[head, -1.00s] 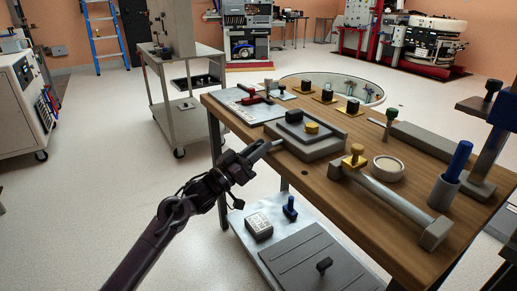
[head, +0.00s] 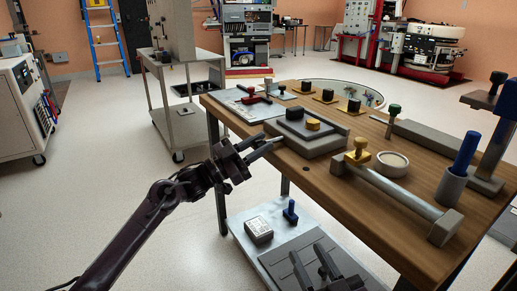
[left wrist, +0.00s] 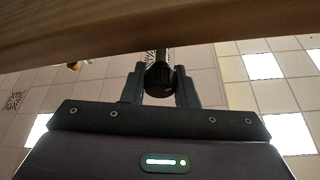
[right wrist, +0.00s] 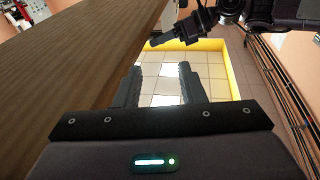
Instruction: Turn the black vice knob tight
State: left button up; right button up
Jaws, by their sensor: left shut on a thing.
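The black vice knob (left wrist: 159,78) sits between the two fingers of my left gripper (left wrist: 160,88) in the left wrist view, on a short shaft under the bench's wooden edge. The gripper is shut on it. In the head view my left gripper (head: 262,150) is at the bench's left edge, beside a grey block fixture (head: 318,150) with a dark plate on top; the knob is hidden there by the fingers. My right gripper (head: 318,272) is low in front of the bench in the head view. Its fingers are apart and empty in the right wrist view (right wrist: 160,88).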

pick_arm(q)
jog(key=shift+m, duration=0.4)
pick_arm(e)
jog(key=shift+d+r+t, duration=0.1)
jog(key=shift+r+t, duration=0.7)
jog(key=shift+r, duration=0.6)
pick_arm(q)
jog(key=o, duration=1)
jog(key=shift+s+a+f, duration=0.1)
jog(key=shift+a, duration=0.1)
jog(key=p+v, duration=0.1)
jog(key=v, duration=0.6)
jog(key=shift+s+a, duration=0.1)
jog(key=shift+a, duration=0.1)
pick_arm(e)
notch_tip(320, 180, down, 8)
jog(key=g+h, duration=0.1)
jog(key=g, duration=0.3)
jog(key=shift+s+a, duration=0.25)
